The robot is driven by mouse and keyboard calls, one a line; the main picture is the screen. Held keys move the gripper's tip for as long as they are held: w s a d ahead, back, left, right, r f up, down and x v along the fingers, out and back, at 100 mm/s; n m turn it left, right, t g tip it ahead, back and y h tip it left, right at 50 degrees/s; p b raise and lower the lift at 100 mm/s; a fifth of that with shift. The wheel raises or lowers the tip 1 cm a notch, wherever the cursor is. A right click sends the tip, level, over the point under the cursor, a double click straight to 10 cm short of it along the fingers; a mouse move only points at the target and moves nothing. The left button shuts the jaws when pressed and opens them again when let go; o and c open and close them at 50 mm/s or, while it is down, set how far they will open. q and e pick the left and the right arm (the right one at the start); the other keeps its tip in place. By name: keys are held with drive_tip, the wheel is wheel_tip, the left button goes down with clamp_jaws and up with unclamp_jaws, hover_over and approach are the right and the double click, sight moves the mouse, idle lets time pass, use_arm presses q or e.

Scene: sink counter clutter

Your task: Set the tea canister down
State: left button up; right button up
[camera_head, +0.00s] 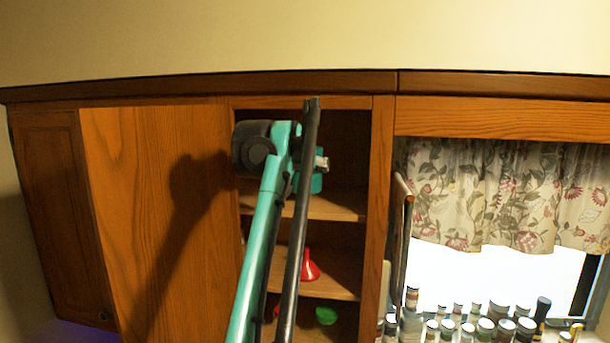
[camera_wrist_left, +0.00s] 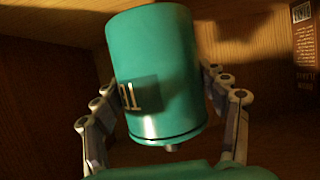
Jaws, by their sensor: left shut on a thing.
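The tea canister appears to be the teal cylinder (camera_wrist_left: 152,70) with pale markings on a dark patch, in the left wrist view. My left gripper (camera_wrist_left: 158,88) has a finger on each side of it and is shut on it. The canister looks tilted in this view. In the head view my left gripper (camera_head: 321,163) is at the upper part of the open cabinet, mostly hidden by my arm. The canister is hard to tell apart from the teal arm there. My right gripper is in neither view.
The open cabinet has wooden shelves (camera_head: 335,207). A red funnel-like thing (camera_head: 309,267) and a green thing (camera_head: 326,315) sit lower down. A dark box with lettering (camera_wrist_left: 306,45) stands at the right in the wrist view. Several jars (camera_head: 487,328) line the window at right.

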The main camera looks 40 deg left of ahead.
sight(305, 179)
use_arm(q)
wheel_tip(305, 179, down, 3)
drive_tip(key=shift+f, duration=0.15)
drive_tip(key=shift+f, duration=0.15)
drive_tip(key=o, duration=1.4)
drive_tip(key=shift+c, duration=0.2)
drive_tip(key=shift+s+d, duration=0.1)
drive_tip(key=shift+s, duration=0.05)
drive_tip(key=b+v, duration=0.2)
drive_tip(key=v, duration=0.9)
drive_tip(key=shift+s+r, duration=0.3)
